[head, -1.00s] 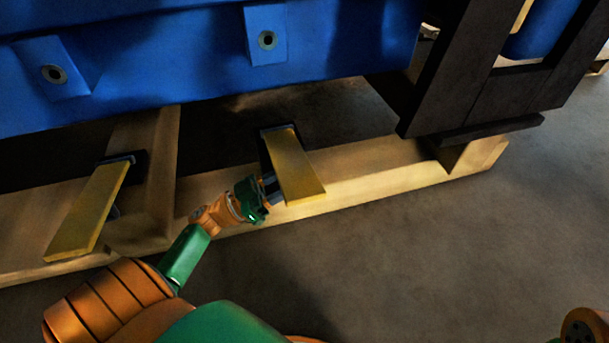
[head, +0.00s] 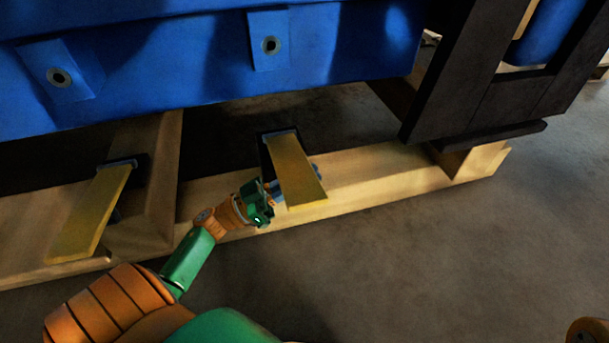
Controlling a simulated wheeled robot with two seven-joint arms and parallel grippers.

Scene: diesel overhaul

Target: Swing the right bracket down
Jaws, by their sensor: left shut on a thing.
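The right bracket (head: 296,171) is a flat yellow plate on a dark hinge mount (head: 278,135) at the wooden beam. It sticks out over the beam toward me. My left gripper (head: 276,191) is at the bracket's left edge and shut on it, its fingertips partly hidden by the plate. A blue fingertip shows just past the plate's right edge. A second yellow bracket (head: 90,214) sticks out in the same way at the left. My right gripper is not in view.
The blue engine body (head: 200,60) with two round-holed lugs hangs over the brackets. A wooden beam (head: 390,175) runs below it. A black frame (head: 480,85) stands at the right. The grey floor (head: 450,270) in front is clear.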

